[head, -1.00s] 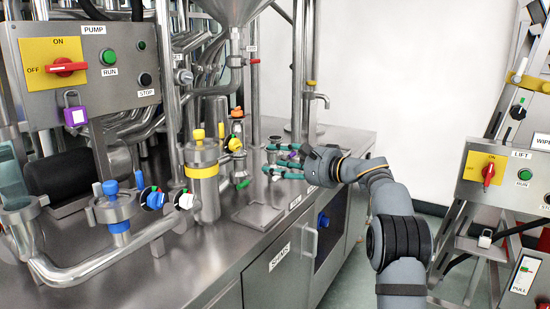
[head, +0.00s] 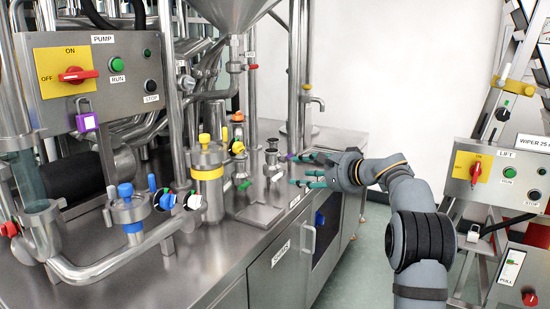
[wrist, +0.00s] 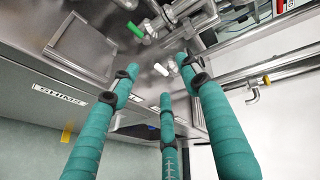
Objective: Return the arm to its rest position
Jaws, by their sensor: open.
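My gripper (head: 305,170) has teal fingers spread apart and empty. In the head view it is above the right part of the steel counter (head: 262,236), just right of a small steel fitting (head: 271,152). My grey arm reaches in from the lower right. In the wrist view the teal fingers (wrist: 165,90) are apart with nothing between them. Beyond them are the counter front with the SHIMS label (wrist: 60,95) and a square plate (wrist: 80,46) on the counter top.
The PUMP panel (head: 95,108) stands at the left, with valves and a yellow-banded canister (head: 208,173) on the counter. The LIFT panel (head: 490,212) stands at the right, close to my arm. Open floor (head: 352,282) lies between the counter and the LIFT frame.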

